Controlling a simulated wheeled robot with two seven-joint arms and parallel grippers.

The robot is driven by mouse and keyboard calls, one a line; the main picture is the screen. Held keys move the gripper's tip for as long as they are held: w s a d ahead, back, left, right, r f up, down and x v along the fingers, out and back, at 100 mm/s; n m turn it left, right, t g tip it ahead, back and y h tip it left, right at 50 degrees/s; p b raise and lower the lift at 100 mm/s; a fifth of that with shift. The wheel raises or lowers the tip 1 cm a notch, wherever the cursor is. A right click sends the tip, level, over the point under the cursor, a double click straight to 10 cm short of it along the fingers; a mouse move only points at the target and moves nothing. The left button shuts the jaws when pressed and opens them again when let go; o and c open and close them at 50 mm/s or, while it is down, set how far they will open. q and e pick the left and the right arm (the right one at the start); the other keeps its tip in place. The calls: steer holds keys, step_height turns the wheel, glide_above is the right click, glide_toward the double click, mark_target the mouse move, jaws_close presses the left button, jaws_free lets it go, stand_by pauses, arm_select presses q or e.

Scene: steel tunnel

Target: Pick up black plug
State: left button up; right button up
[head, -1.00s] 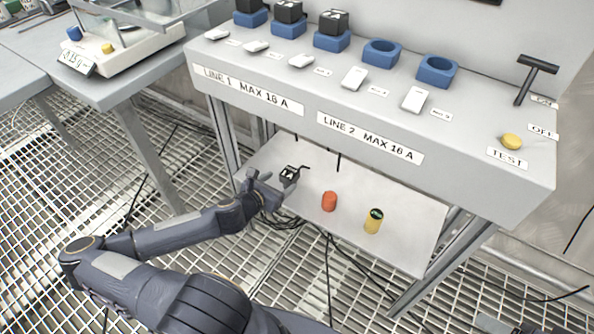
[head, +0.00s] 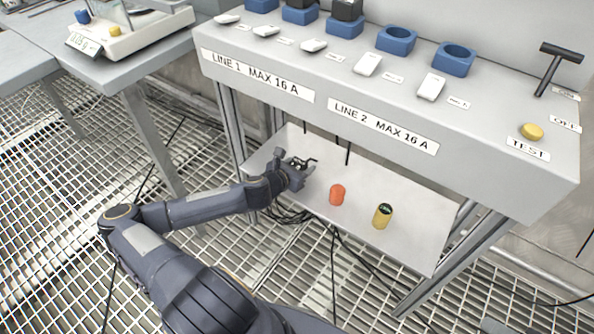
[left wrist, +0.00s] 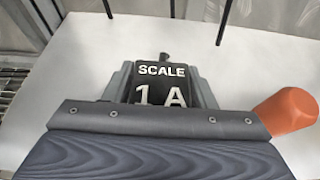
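The black plug (left wrist: 163,86), marked SCALE 1 A in white, stands on the light lower shelf (head: 405,215) under the console. In the left wrist view it sits between the two fingers of my left gripper (left wrist: 163,92), close to both; firm contact is not clear. In the head view my left gripper (head: 298,168) is over the left part of the shelf, its fingers spread around the plug, which they mostly hide. The plug's lower part is hidden by the gripper body. My right gripper is not in view.
An orange plug (head: 337,195) stands just right of the gripper, also in the left wrist view (left wrist: 285,110). A yellow plug (head: 382,216) stands further right. The console (head: 300,105) overhangs the shelf, with black cables hanging behind the gripper. A table (head: 95,75) is at left.

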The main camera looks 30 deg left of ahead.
arm_select(q)
steer(key=c, duration=0.7)
